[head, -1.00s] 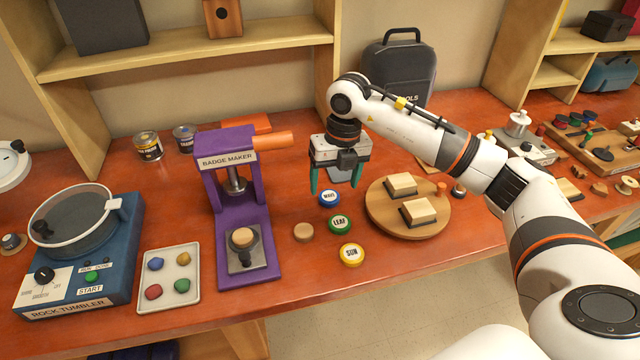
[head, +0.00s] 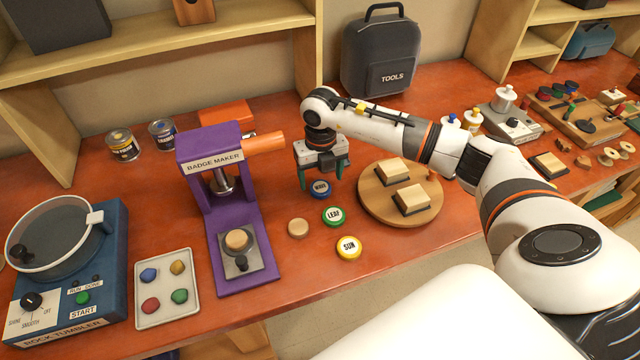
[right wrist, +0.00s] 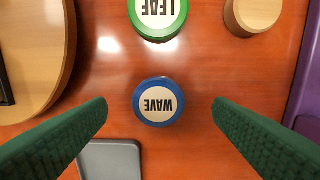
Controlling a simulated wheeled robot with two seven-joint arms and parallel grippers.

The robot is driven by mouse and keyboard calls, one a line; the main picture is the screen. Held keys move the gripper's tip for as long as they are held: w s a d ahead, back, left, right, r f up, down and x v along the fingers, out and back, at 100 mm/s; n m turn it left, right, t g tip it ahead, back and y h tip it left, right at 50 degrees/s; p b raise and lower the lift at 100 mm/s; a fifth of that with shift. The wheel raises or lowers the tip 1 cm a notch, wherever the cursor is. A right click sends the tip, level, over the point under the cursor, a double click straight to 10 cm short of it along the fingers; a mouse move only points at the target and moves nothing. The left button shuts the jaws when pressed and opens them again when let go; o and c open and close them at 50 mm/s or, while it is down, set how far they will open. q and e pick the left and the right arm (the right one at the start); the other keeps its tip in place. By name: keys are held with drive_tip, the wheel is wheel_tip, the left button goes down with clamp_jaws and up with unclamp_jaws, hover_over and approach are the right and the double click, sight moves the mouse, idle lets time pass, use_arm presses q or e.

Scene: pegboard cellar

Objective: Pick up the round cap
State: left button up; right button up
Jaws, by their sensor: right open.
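A plain round wooden cap (head: 298,228) lies flat on the red-brown bench, left of three round badges; it also shows at the top right of the right wrist view (right wrist: 255,12). The blue-rimmed WAVE badge (head: 320,188) is the farthest back. The green LEAF badge (head: 333,215) and yellow SUN badge (head: 348,247) lie in front of it. My right gripper (head: 321,179) is open and empty above the WAVE badge. In the right wrist view the WAVE badge (right wrist: 155,101) sits between the green fingers, apart from both. My left gripper is not in view.
The purple badge maker (head: 222,205) stands left of the cap, with another wooden disc (head: 238,240) on its base. A round wooden board (head: 375,212) with two blocks lies right of the badges. A grey flat thing (right wrist: 110,158) lies near the WAVE badge.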

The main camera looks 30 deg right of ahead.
sight(321, 189)
drive_tip(key=shift+f+p, duration=0.45)
drive_tip(key=shift+f, duration=1.35)
drive_tip(key=c, duration=1)
